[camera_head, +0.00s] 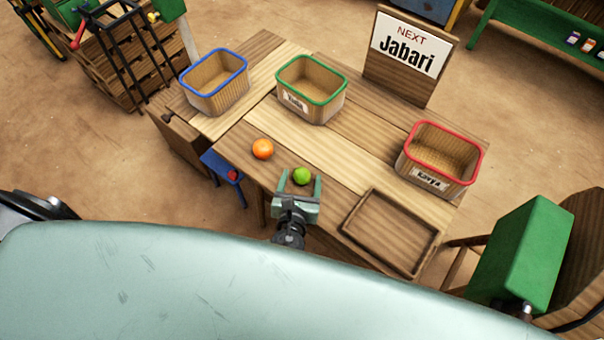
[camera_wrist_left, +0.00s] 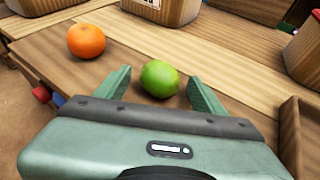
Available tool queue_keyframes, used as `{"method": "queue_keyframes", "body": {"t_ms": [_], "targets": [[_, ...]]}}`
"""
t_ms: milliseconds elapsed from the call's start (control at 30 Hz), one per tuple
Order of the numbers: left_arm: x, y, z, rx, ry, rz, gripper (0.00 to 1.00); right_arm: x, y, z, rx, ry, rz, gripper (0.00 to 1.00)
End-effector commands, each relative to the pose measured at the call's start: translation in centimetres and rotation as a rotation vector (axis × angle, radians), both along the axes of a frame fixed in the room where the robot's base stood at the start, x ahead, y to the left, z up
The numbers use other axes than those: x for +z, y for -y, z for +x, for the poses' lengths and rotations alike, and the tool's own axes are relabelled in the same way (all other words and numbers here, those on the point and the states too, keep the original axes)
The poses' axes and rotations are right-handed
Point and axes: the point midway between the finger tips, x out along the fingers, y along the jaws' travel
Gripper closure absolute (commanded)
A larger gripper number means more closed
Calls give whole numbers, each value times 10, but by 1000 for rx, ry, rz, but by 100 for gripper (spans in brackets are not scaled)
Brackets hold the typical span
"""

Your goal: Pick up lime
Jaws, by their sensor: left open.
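The lime (camera_head: 301,176) is a small green ball on the wooden table near its front edge. In the left wrist view the lime (camera_wrist_left: 160,78) sits between the two spread fingers, close to their tips, with a gap on each side. My left gripper (camera_head: 300,178) is open and points at the lime from the front; it also shows in the left wrist view (camera_wrist_left: 160,85). The lime appears to rest on the table and is not clamped. My right gripper is not in view.
An orange (camera_head: 262,149) lies left of the lime. Blue-rimmed (camera_head: 230,95), green-rimmed (camera_head: 325,106) and red-rimmed (camera_head: 470,172) baskets stand farther back. A shallow wooden tray (camera_head: 428,243) lies to the right. A sign reading "NEXT Jabari" (camera_head: 408,50) stands at the back.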

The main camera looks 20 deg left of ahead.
Motion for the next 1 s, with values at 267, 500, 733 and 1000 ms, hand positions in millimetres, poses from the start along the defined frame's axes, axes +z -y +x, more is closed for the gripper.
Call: {"method": "queue_keyframes", "body": {"t_ms": [267, 500, 733, 1000], "targets": [[0, 0, 0, 1, 0, 0, 97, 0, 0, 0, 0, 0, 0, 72], [1, 0, 0, 1, 0, -1, 97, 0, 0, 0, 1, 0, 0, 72], [18, 0, 0, 2, 2, -2, 97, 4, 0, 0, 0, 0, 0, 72], [88, 0, 0, 2, 5, -6, 97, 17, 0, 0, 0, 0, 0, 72]]}}
